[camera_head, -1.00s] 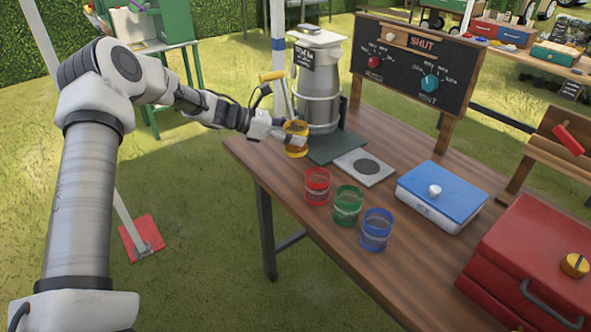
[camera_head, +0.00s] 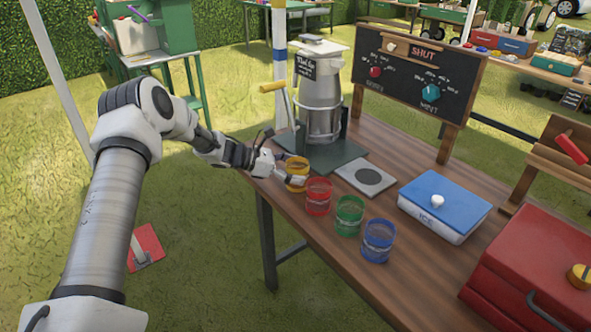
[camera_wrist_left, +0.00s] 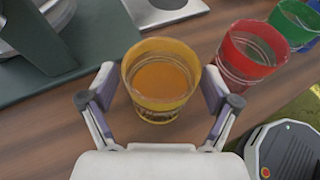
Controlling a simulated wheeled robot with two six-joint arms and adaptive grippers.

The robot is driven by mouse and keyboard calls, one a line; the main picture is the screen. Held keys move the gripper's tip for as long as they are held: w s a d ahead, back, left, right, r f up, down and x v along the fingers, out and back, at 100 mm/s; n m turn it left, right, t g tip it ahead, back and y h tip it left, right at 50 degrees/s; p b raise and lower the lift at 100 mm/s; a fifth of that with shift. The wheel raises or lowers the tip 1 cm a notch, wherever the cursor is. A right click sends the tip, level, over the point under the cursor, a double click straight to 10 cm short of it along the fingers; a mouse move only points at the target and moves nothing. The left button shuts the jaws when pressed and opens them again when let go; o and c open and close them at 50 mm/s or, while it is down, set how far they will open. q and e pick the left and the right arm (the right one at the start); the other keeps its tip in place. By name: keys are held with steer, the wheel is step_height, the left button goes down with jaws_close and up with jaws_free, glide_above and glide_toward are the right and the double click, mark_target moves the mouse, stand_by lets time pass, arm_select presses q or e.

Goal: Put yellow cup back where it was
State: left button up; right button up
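The yellow cup (camera_head: 297,168) is at the table's near left edge, at the left end of a row of cups beside the red cup (camera_head: 319,197). It looks upright and at table level; its base is partly hidden. In the left wrist view the yellow cup (camera_wrist_left: 160,82) holds amber liquid. The fingers also show in the left wrist view (camera_wrist_left: 160,92). My right gripper is not in view.
The green cup (camera_head: 349,215) and blue cup (camera_head: 377,241) continue the row. Behind stand a metal urn (camera_head: 320,95) with a lever on a dark base, a grey pad (camera_head: 365,176), a blue-lidded ice box (camera_head: 444,203) and a red case (camera_head: 535,265).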

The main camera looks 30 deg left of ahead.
arm_select(q)
steer(key=shift+s+a+r, duration=0.1)
steer(key=shift+a+r, duration=0.05)
steer(key=shift+r, duration=0.25)
steer(key=p+v, duration=0.2)
steer(key=v, duration=0.9)
steer(key=shift+s, duration=0.25)
steer(key=shift+a, duration=0.15)
